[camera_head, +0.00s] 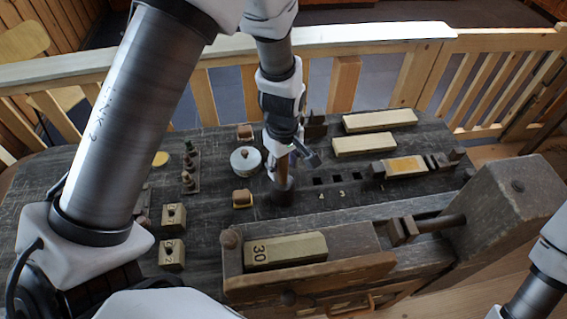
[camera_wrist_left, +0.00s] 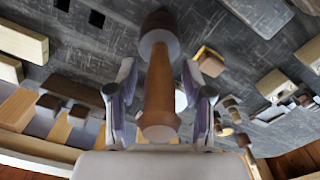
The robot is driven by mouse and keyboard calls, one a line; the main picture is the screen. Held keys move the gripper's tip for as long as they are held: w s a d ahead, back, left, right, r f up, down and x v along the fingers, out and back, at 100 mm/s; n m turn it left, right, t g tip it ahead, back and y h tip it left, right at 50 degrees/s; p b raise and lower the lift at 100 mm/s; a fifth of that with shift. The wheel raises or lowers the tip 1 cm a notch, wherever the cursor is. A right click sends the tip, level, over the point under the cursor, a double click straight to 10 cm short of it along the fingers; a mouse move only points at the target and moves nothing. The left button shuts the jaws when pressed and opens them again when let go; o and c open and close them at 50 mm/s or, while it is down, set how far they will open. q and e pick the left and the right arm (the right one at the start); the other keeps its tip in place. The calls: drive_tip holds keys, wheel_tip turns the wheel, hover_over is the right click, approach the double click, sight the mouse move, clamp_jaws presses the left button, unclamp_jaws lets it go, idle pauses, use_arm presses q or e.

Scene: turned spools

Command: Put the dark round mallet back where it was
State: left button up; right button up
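The dark round mallet (camera_head: 283,194) stands upright on its head on the dark bench (camera_head: 215,225), its brown handle pointing up into my left gripper (camera_head: 291,160). In the left wrist view, the mallet's handle (camera_wrist_left: 159,90) runs between the two fingers of my left gripper (camera_wrist_left: 160,84), with its dark head beyond the fingertips. The fingers are spread, with a visible gap on each side of the handle. Part of the handle is hidden by the gripper in the head view. Part of my right arm shows at the lower right; its gripper is out of view.
A vise holding a block marked 30 (camera_head: 286,251) is in front. Pale wooden blocks (camera_head: 380,120) lie behind right.

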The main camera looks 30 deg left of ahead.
use_arm(q)
drive_tip(key=shift+r, duration=0.3)
wheel_tip(320, 180, up, 12)
drive_tip(key=shift+f+b, duration=0.1)
drive_tip(key=shift+b, duration=0.75)
